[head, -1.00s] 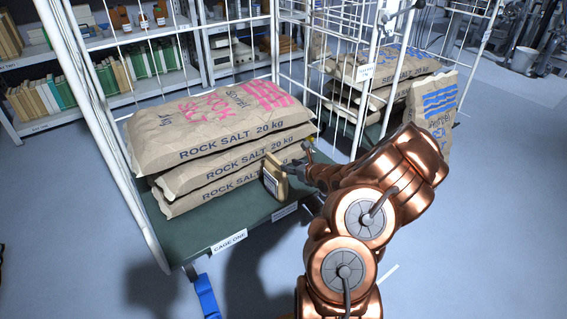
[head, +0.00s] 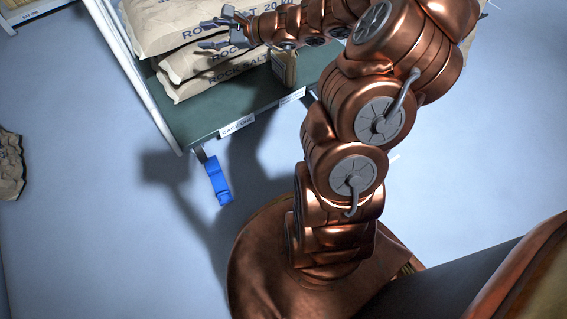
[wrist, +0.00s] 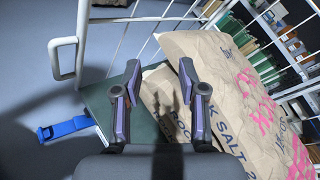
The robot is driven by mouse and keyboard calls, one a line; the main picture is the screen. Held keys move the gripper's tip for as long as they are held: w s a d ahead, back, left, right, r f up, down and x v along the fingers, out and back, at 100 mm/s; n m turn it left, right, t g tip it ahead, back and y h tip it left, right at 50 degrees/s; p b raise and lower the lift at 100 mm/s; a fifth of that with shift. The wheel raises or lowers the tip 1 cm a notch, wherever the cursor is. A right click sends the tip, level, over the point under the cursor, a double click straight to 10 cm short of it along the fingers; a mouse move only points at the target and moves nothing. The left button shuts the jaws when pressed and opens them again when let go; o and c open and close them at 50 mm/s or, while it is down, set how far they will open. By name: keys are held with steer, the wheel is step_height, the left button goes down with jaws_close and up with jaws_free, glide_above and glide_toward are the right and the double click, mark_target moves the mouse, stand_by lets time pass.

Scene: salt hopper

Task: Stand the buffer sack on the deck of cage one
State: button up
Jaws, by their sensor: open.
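The deck of cage one (head: 200,118) is a dark green board with a "CAGE ONE" label on its front edge; it also shows in the wrist view (wrist: 138,127). Several flat brown paper sacks marked rock salt (head: 172,68) lie stacked on it, with the top one large in the wrist view (wrist: 225,75). My gripper (head: 226,32) is open and empty over the front of this stack; its spread fingers (wrist: 160,68) show in the wrist view. A crumpled brown paper sack (head: 9,166) on the floor is cut by the left edge; I cannot tell whether it is the buffer sack.
A small tan block (head: 289,68) stands at the deck's front right, partly behind my arm. A blue pedal (head: 217,181) sticks out below the deck. White cage bars (wrist: 83,42) rise beside the deck. The floor left of the cage is clear up to the crumpled sack.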

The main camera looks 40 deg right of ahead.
steer(key=s+a+r+n+g+y, duration=0.1)
steer(key=s+a+n+g, duration=0.3)
steer(key=a, duration=0.4)
steer(key=s+a+r+n+g+y, duration=0.2)
steer(key=s+a+n, duration=0.3)
steer(key=a, duration=0.2)
steer(key=s+a+f+n+g+h, duration=0.2)
steer(key=s+a+n+g, duration=0.35)
steer(key=s, duration=0.75)
steer(key=s+d+f+n+g+h, duration=0.1)
steer(key=s+d+n+h, duration=0.3)
steer(key=s, duration=0.5)
steer(key=s+d+f+n+g+h, duration=0.1)
steer(key=s+d+n+g+h, duration=0.2)
steer(key=s+d+h, duration=0.3)
steer(key=s+d, duration=0.1)
steer(key=s, duration=0.3)
steer(key=shift+s+d+f+n, duration=0.15)
steer(key=shift+s+f+n, duration=0.1)
steer(key=shift+n, duration=0.1)
